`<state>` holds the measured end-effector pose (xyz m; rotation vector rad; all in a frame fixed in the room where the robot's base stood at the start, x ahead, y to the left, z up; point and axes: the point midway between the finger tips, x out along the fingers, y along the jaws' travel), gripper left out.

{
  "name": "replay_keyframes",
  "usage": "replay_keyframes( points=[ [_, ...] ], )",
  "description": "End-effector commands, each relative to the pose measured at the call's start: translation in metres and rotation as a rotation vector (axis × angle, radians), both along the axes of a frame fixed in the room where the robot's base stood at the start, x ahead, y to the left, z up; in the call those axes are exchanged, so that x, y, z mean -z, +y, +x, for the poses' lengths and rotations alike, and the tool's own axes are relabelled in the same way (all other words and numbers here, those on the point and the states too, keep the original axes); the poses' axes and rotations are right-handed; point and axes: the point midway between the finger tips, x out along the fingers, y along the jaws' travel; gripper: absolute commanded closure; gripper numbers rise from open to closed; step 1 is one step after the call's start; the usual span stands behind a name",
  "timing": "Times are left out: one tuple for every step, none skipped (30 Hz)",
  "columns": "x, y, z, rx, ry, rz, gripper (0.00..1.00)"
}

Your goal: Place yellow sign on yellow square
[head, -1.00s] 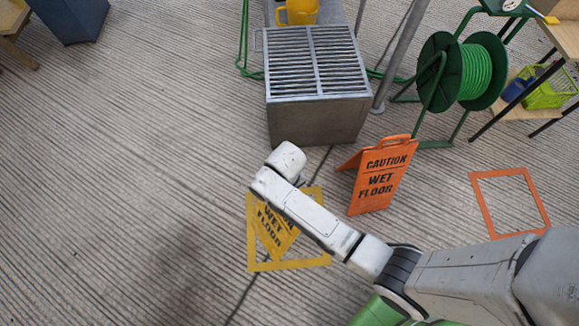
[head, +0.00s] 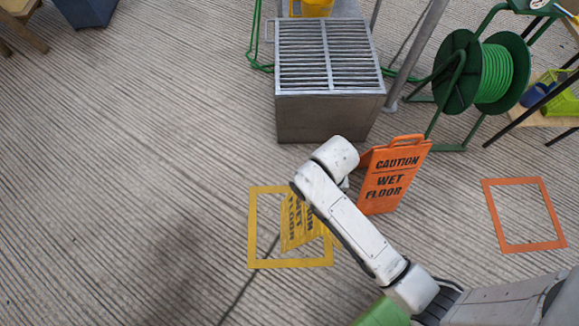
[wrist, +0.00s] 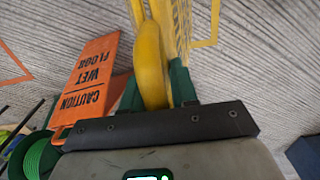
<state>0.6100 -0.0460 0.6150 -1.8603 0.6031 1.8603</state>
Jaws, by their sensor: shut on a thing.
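The yellow sign (head: 297,222) reads "wet floor" and shows in the head view within the outline of the yellow square (head: 262,263), partly hidden behind my arm. I cannot tell whether its foot touches the ground. In the wrist view, my gripper (wrist: 153,90) has its green fingers shut on the yellow handle of the sign (wrist: 150,62). The sign's lettered panel (wrist: 181,25) extends away beyond the fingers. A yellow outline (wrist: 207,42) on the ground shows beside it. In the head view the gripper is hidden behind my arm.
An orange caution sign (head: 398,172) stands close right of my arm. An orange square (head: 525,247) is empty at the right. A metal grated box (head: 329,112) and green hose reel (head: 487,70) stand behind. The ground at left is clear.

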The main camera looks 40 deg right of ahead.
Motion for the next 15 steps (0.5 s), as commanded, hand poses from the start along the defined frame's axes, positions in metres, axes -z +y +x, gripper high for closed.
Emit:
replay_keyframes(
  points=[
    [0.005, 0.005, 0.011, -0.002, -0.004, 0.0, 1.0],
    [0.007, 0.008, 0.016, -0.003, -0.004, 0.0, 1.0],
    [0.011, 0.011, 0.023, -0.003, -0.003, -0.001, 1.0],
    [0.014, 0.014, 0.029, -0.002, -0.004, 0.0, 1.0],
    [0.017, 0.017, 0.034, -0.002, -0.004, 0.0, 1.0],
    [0.02, 0.021, 0.041, -0.003, -0.004, -0.001, 1.0],
    [0.023, 0.024, 0.046, -0.004, -0.003, -0.001, 1.0],
    [0.03, 0.026, 0.049, -0.003, -0.002, -0.001, 1.0],
    [0.037, 0.028, 0.053, -0.002, -0.002, -0.001, 1.0],
    [0.042, 0.03, 0.056, -0.002, 0.0, -0.001, 1.0],
    [0.047, 0.032, 0.06, -0.002, 0.0, -0.001, 1.0],
    [0.052, 0.034, 0.065, -0.002, -0.002, -0.001, 1.0],
    [0.056, 0.036, 0.068, -0.002, -0.002, -0.001, 1.0],
    [0.06, 0.037, 0.07, -0.001, -0.002, -0.001, 1.0],
    [0.064, 0.039, 0.074, -0.001, -0.002, -0.001, 1.0]
  ],
)
